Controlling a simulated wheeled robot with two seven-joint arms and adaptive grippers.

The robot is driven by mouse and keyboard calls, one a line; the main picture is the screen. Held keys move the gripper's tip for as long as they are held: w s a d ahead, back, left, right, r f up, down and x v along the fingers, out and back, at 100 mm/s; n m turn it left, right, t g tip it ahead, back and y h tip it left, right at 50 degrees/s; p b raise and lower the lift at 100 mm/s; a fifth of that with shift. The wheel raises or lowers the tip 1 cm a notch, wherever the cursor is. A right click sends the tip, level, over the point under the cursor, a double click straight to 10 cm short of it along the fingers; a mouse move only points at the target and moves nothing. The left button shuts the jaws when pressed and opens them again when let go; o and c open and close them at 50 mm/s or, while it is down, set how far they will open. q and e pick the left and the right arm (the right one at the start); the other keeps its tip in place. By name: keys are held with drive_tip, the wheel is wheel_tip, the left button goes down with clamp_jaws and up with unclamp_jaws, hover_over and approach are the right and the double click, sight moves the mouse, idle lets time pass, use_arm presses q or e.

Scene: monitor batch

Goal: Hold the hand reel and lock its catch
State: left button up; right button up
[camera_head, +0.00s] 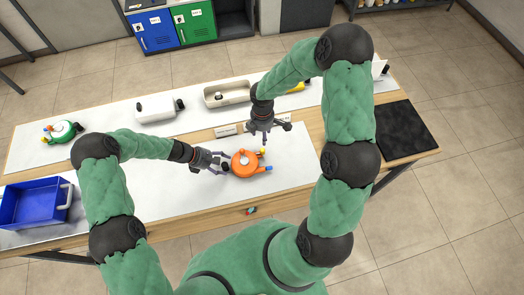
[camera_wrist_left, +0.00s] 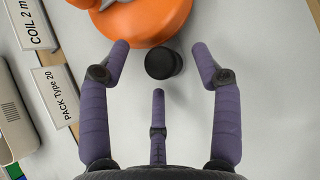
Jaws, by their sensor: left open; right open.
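I cannot tell which part is the catch. My left gripper (camera_head: 220,163) is open beside the reel's left side. In the left wrist view the reel (camera_wrist_left: 143,22) shows at the top, and its black knob (camera_wrist_left: 163,63) lies between the spread fingertips of my left gripper (camera_wrist_left: 160,60), with no clear contact. My right gripper (camera_head: 264,139) is open and empty, pointing down above and behind the reel.
A green reel (camera_head: 62,130) and a blue bin (camera_head: 28,206) are at the left. A white canister (camera_head: 156,108) and a beige tray (camera_head: 226,93) stand behind. Label cards (camera_wrist_left: 55,97) lie near the reel. A black pad (camera_head: 403,129) is at the right.

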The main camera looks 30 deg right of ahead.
use_arm(q)
drive_tip(key=v, duration=1.1)
drive_tip(key=shift+a+r, duration=0.2)
drive_tip(key=shift+a, duration=0.05)
